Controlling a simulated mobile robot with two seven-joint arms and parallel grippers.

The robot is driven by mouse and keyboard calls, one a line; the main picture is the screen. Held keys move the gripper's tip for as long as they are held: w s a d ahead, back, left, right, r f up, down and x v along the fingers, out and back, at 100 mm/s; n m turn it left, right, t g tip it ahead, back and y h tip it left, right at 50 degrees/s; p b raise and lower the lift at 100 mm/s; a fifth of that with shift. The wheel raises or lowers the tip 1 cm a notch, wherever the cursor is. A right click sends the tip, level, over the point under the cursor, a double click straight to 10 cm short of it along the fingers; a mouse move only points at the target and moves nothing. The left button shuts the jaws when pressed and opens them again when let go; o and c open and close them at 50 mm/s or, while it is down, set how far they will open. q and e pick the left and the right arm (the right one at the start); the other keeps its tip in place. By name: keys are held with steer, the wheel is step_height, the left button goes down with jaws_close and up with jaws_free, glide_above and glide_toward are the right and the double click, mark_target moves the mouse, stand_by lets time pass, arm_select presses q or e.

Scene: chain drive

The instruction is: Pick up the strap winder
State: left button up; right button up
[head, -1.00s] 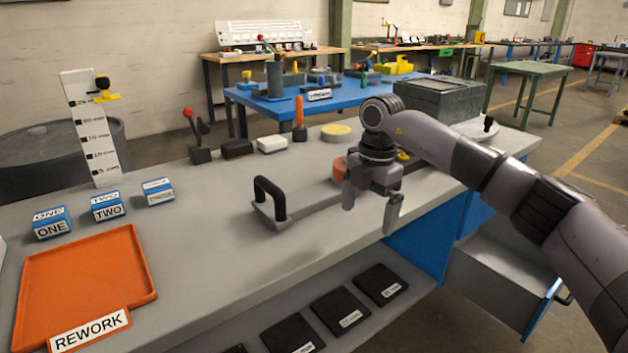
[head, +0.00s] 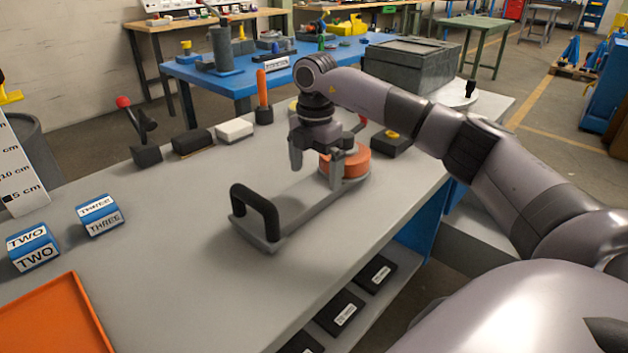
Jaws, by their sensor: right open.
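The strap winder lies on the grey workbench in the head view. It has a flat grey bar (head: 310,208), a black loop handle (head: 258,212) at its near left end and an orange reel (head: 352,163) at its far right end. My right gripper (head: 316,168) is open and empty, fingers pointing down. It is beside the reel on its left, with one finger in front of part of the reel. I cannot tell whether that finger touches it. The gripper hides part of the reel. My left gripper is not in view.
Behind the winder stand a white block (head: 234,130), a dark block (head: 192,142), a red-knobbed lever (head: 140,130) and an orange upright handle (head: 262,90). A black box with a yellow button (head: 392,143) is right of the reel.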

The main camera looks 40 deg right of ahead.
mark_target(314, 186)
step_height(314, 186, down, 5)
steer(key=shift+w+r, duration=0.1)
steer(key=shift+w, duration=0.05)
steer(key=c, duration=1.5)
steer(key=shift+w+r, duration=0.1)
steer(key=shift+r, duration=0.05)
steer(key=c, duration=0.3)
